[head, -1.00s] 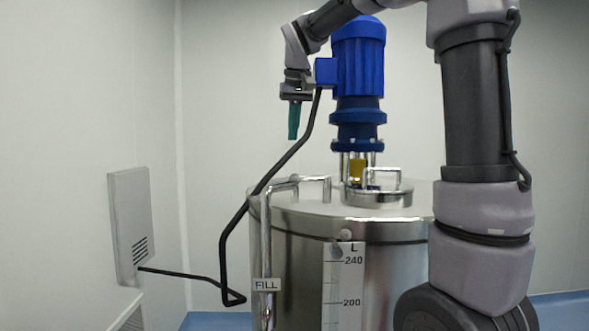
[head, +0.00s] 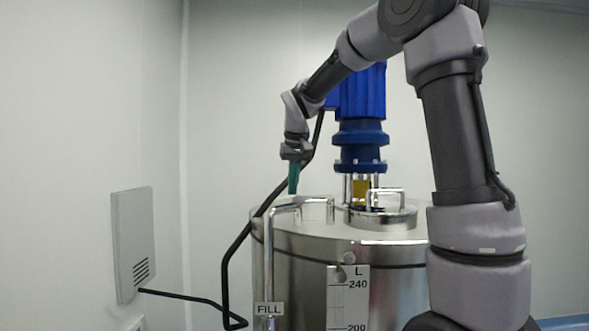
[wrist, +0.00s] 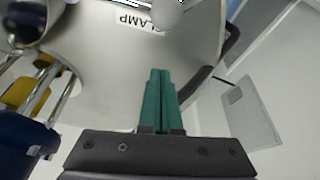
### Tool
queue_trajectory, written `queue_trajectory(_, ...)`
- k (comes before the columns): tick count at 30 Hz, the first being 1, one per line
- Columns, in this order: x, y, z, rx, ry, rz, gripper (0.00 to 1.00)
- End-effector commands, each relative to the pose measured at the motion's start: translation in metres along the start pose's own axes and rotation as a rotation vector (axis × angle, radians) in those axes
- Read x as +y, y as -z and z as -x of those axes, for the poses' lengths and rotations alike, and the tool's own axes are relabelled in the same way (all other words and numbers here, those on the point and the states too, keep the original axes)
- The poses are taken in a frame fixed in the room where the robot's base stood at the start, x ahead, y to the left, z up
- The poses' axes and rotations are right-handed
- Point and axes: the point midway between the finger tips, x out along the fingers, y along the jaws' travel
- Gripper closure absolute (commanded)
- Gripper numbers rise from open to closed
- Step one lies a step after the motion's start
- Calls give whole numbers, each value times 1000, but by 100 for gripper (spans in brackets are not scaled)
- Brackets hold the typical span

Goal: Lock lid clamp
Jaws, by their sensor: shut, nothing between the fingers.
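My gripper (head: 293,192) points down with its two green fingers shut together and nothing between them. In the head view it is just above the left back part of the tank's steel lid (head: 290,239), behind the bent pipe. In the wrist view the gripper (wrist: 158,71) is over the lid (wrist: 100,60), apart from a white label reading CLAMP (wrist: 138,18). A pale rounded part (wrist: 171,12) sits beside the label, cut off by the top edge. I cannot tell if it is the clamp or how the clamp stands.
The blue motor (head: 360,95) rises from the lid's middle, close to my wrist. A bent steel pipe (head: 268,250) marked FILL stands at the lid's left front. A black cable (head: 233,245) runs to the wall panel (head: 133,240). Free room lies left of the tank.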

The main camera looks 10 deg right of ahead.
Motion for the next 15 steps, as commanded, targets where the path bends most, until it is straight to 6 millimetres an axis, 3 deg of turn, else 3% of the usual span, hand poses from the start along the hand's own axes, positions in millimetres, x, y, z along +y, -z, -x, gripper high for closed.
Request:
queue_trajectory(6, 0, -30, 5, 1, 1, 1, 100)
queue_trajectory(15, 0, -40, 6, 1, 0, 1, 100)
